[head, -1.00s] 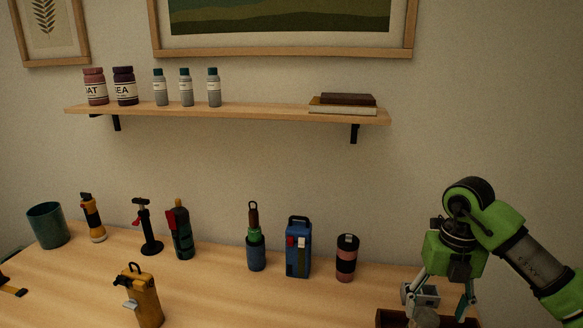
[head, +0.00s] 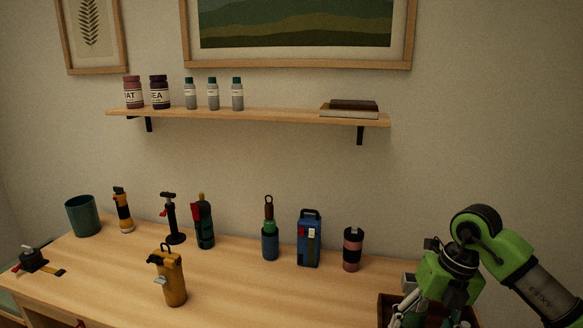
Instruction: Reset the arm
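My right arm comes in from the right, and its green gripper (head: 425,312) points down at the bottom right over a dark reddish-brown box (head: 386,306). Its fingertips are cut off or lost in shadow at the bottom edge, so I cannot tell whether it is open or holds anything. My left arm and gripper are not in view.
The wooden table (head: 110,268) carries a yellow canister (head: 172,279) near the front, a black-and-red item (head: 33,260) at left, and a back row including a green cup (head: 83,216), blue case (head: 309,240) and pink tumbler (head: 352,250). A wall shelf (head: 280,116) is above.

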